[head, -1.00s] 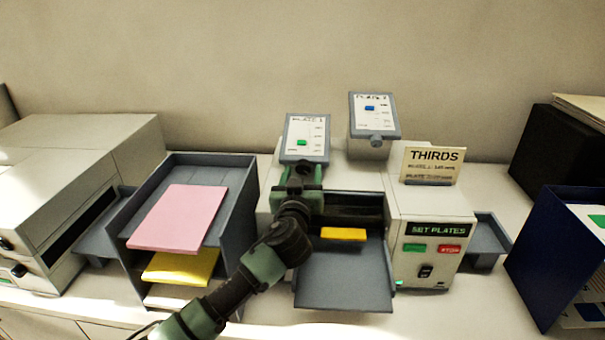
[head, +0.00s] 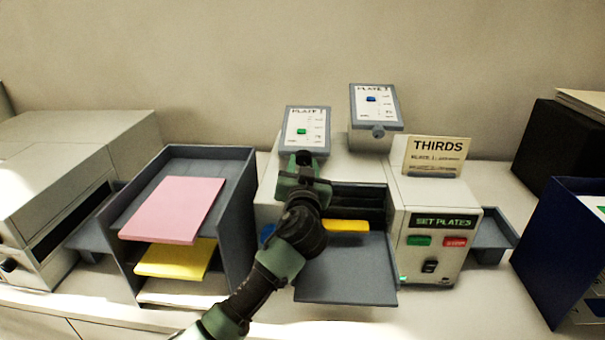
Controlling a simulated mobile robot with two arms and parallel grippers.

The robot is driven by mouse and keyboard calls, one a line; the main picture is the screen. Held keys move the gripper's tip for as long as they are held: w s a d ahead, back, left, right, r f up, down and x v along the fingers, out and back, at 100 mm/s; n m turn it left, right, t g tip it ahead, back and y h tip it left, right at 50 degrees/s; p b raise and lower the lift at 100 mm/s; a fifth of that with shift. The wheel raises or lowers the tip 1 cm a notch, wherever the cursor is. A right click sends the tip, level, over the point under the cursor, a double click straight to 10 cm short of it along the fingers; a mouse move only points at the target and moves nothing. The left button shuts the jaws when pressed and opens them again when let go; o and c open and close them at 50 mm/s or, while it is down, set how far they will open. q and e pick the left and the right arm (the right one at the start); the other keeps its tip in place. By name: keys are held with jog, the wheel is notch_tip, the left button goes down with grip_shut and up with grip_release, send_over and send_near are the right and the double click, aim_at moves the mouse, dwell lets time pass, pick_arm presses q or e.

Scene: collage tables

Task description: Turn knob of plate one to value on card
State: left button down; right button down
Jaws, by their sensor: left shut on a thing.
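The plate one panel (head: 306,122) is a grey-framed white scale with a green marker, tilted on top of the machine at centre. My left gripper (head: 303,158) is at the lower edge of this panel, shut on its knob, which the gripper hides. The plate two panel (head: 375,101) stands to the right with a blue marker, and its grey knob (head: 377,131) is in plain view. The card (head: 436,155) headed "THIRDS" stands on the machine's right part; its smaller lines are too blurred to read surely. My right gripper is not in view.
The machine's front tray (head: 345,275) has a yellow piece (head: 347,226) at its back. A grey rack (head: 240,190) with pink and yellow sheets stands left. A "SET PLATES" panel (head: 442,222) with green and red buttons is right. A blue folder (head: 560,250) stands far right.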

pick_arm(q)
jog(key=shift+d+f+m+y+b, duration=0.1)
jog(key=shift+d+m+y+b, duration=0.05)
jog(key=shift+m+y+b, duration=0.7)
jog(key=shift+b, duration=0.3)
jog(key=c, duration=0.9)
grip_release()
jog(key=shift+s, duration=0.35)
jog(key=s+b, duration=0.1)
jog(key=s, duration=0.1)
jog(key=s+b, duration=0.1)
jog(key=s, duration=0.1)
jog(key=s+d+b, duration=0.1)
jog(key=s, duration=0.1)
jog(key=shift+s+f, duration=0.1)
jog(key=shift+f, duration=0.1)
jog(key=shift+s+r, duration=0.1)
jog(key=shift+s, duration=0.35)
